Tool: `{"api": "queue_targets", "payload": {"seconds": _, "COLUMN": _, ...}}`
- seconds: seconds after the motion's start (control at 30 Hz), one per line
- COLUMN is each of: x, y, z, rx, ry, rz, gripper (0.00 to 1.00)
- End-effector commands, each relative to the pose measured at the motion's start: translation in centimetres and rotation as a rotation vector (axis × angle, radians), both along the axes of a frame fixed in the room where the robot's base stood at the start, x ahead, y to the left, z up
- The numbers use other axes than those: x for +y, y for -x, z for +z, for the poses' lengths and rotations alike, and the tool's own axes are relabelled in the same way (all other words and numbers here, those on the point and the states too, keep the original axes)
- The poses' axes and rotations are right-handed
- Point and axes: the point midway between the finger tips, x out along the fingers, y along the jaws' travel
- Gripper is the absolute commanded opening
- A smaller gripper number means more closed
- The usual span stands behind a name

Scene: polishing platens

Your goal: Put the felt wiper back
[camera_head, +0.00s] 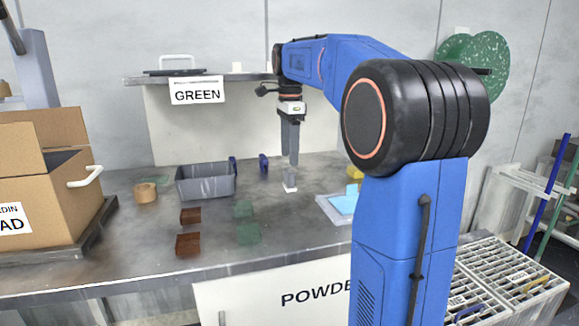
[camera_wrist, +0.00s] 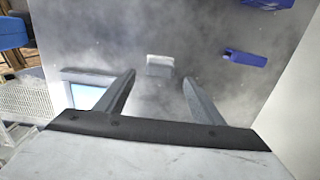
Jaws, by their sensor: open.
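A small block with a grey upper part and a white foot (camera_head: 290,186) stands on the grey bench, just below my gripper (camera_head: 290,164). I take it to be the felt wiper, but cannot be sure. In the wrist view the block (camera_wrist: 160,66) lies ahead of the gap between the two fingers of my gripper (camera_wrist: 158,78). The fingers are apart, with nothing between them. My gripper points down over the bench. I cannot tell the exact height gap.
A shelf labelled GREEN (camera_head: 197,91) is behind. A cardboard box (camera_head: 40,185) stands left.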

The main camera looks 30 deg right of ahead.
Motion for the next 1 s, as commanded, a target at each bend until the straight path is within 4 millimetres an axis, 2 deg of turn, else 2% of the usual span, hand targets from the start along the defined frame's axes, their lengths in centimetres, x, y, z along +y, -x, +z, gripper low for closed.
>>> {"api": "queue_targets", "payload": {"seconds": 0.1, "x": 0.0, "y": -0.1, "z": 2.1, "rx": -0.002, "ry": 0.001, "rz": 0.0, "gripper": 0.62}}
{"api": "queue_targets", "payload": {"seconds": 0.33, "x": 0.0, "y": 0.0, "z": 4.5, "rx": -0.001, "ry": 0.0, "rz": 0.0, "gripper": 0.62}}
{"api": "queue_targets", "payload": {"seconds": 1.0, "x": 0.0, "y": 0.0, "z": 4.9, "rx": 0.0, "ry": 0.0, "rz": 0.0, "gripper": 0.62}}
